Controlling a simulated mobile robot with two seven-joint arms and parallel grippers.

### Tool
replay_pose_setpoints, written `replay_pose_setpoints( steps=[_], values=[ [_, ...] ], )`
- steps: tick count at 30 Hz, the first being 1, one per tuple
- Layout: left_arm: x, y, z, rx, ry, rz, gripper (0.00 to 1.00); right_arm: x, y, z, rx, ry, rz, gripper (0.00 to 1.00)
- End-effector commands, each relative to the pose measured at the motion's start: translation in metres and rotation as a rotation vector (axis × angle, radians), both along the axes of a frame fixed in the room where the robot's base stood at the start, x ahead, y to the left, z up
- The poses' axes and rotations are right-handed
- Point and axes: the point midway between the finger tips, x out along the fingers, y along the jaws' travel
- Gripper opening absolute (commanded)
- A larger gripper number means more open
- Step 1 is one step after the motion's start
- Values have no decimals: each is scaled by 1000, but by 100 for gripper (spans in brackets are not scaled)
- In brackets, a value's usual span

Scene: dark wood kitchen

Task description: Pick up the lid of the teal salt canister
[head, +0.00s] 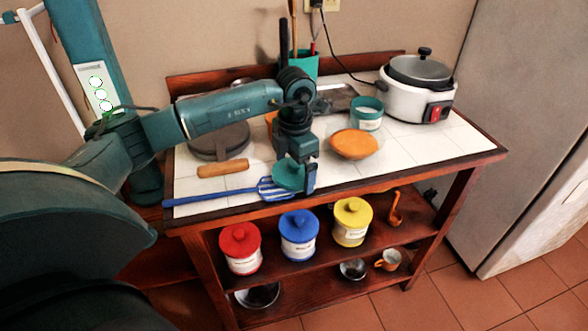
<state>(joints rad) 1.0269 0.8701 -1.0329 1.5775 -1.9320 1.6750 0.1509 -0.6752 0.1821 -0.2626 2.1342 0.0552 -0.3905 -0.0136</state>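The teal canister (367,113) with a white label stands on the white tiled top, behind the bowl of orange powder, and its top looks open. A round teal lid (287,177) lies near the front edge of the tiles, beside the blue spatula's head. My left gripper (302,180) points down right at the lid, with one finger at the lid's right side. The other finger and the lid's knob are hidden by the gripper, so I cannot tell whether it grips the lid. My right gripper is not in view.
A blue spatula (215,198), a wooden-handled pan (219,141) and a glass bowl of orange powder (355,143) lie close by. A rice cooker (416,91) stands at the back right. Red (240,247), blue (300,236) and yellow (352,221) canisters stand on the shelf below. The right front tiles are clear.

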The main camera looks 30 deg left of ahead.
Motion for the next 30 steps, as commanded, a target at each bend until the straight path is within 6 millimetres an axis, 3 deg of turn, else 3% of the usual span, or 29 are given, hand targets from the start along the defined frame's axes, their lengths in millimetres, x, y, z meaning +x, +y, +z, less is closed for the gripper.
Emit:
replay_pose_setpoints(
  steps=[12, 20, 30],
  values=[
    [0, 0, 1, 0, -1, 0, 68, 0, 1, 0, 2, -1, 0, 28],
    [1, 0, 5, -1, -2, 0, 68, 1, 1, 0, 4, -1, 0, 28],
    [1, 0, 67, -1, -6, 1, 68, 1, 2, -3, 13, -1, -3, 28]
  ],
)
